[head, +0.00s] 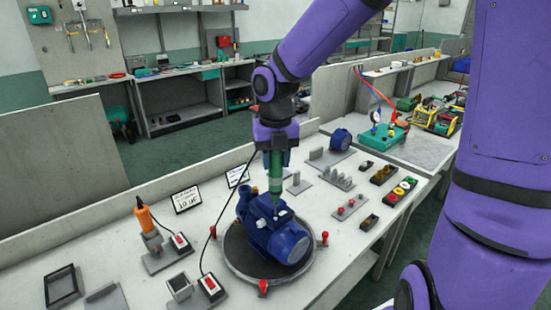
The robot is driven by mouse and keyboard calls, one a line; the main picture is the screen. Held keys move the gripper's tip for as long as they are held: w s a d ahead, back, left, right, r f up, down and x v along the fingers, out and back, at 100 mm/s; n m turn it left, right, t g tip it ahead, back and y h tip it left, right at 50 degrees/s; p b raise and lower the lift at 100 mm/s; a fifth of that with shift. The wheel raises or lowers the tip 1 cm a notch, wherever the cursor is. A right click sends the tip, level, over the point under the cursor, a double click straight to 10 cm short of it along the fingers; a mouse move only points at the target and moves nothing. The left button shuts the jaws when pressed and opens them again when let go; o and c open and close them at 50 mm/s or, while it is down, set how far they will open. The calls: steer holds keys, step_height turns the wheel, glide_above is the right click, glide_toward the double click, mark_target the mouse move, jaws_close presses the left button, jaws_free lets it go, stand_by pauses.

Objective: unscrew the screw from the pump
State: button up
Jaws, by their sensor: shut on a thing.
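A blue pump (285,243) sits on a round dark turntable (236,262) on the bench. My gripper (274,152) is shut on a green screwdriver-like tool (275,178), held upright over the pump. The tool's thin lower end points down at the top of the pump, at or very near its surface. I cannot tell whether it touches. The screw is too small to make out, and the tool's tip area hides part of the pump's top.
An orange-handled tool (147,218) stands in a holder at left, beside a red switch box (180,242). Another switch box (211,287) has a black cable rising toward my gripper. Red knobs surround the turntable. Small parts stands and trays (400,190) are at right.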

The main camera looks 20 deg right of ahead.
steer(key=shift+f, duration=0.55)
stand_by(1.0)
